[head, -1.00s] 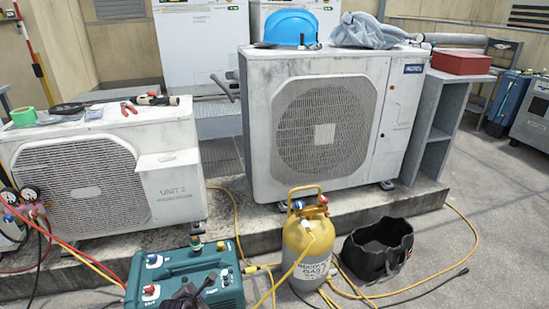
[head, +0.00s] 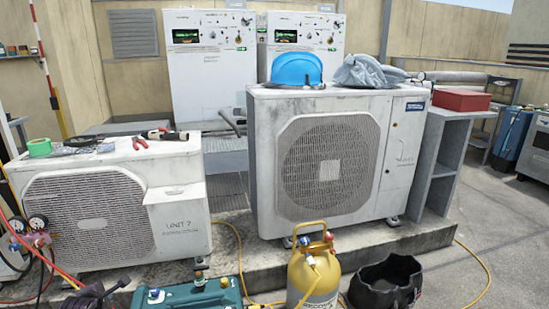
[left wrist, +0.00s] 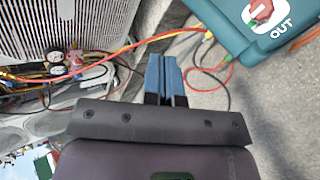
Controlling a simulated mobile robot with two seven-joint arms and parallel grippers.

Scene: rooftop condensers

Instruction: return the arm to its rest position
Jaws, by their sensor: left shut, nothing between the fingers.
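My left gripper (left wrist: 162,62) shows in the left wrist view, its two blue fingers together with nothing between them. It points over grey ground, between the teal machine (left wrist: 238,28) marked OUT at upper right and the gauges (left wrist: 57,65) at left. A red hose (left wrist: 120,50) crosses the view just beyond the fingertips; I cannot tell how far below them it lies. In the head view a dark piece, probably of my left arm (head: 93,294), shows at the bottom left; the fingers are not clear there. My right gripper is in neither view.
The teal machine (head: 195,294), a yellow gas cylinder (head: 313,275) and a black open bag (head: 388,282) stand in front. Unit 7 (head: 180,218) and a larger condenser (head: 268,170) stand on the ledge behind. Open floor (head: 480,215) lies at the right.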

